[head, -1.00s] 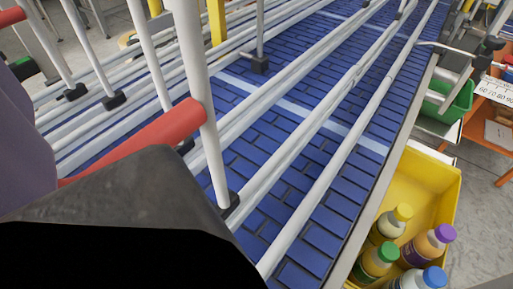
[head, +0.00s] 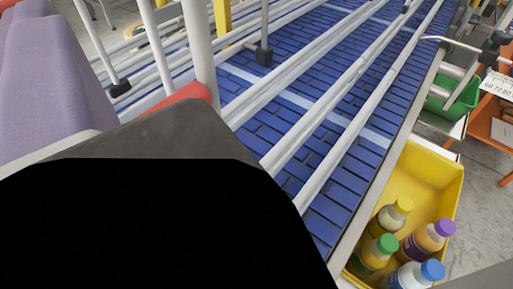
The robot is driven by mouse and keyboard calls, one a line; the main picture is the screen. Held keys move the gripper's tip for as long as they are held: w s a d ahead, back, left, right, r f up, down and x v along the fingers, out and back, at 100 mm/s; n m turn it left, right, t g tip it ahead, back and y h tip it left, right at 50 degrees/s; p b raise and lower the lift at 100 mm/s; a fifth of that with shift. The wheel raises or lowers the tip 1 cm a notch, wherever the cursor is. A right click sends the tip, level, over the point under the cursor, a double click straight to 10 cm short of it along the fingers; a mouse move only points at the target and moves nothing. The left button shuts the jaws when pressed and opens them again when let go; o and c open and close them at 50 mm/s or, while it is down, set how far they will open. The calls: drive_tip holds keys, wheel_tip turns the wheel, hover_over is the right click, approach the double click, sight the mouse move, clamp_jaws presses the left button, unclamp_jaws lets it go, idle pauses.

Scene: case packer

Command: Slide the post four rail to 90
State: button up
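Several white guide rails (head: 305,75) run lengthwise over the blue conveyor belt (head: 345,185). Upright white posts stand at the left. The nearest post (head: 199,55) has a red bar (head: 187,98) at its lower part, mostly hidden behind a large dark shape (head: 170,140) that fills the lower left. This shape seems to be my gripper's body; no fingertips show, so I cannot tell whether it is open or touching anything. A white number scale (head: 497,86) shows at the right edge, with 60, 70 and 80 faintly legible. I cannot tell which post is number four.
A yellow crate (head: 432,165) with several capped bottles stands beside the belt at lower right. A green bin (head: 455,98) and an orange stand (head: 487,130) are behind it. A yellow upright (head: 222,22) rises at the top left. Grey floor shows at far right.

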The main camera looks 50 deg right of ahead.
drive_tip(key=v, duration=0.6)
drive_tip(key=shift+s+p, duration=0.15)
drive_tip(key=shift+p, duration=0.15)
drive_tip(key=shift+a, duration=0.1)
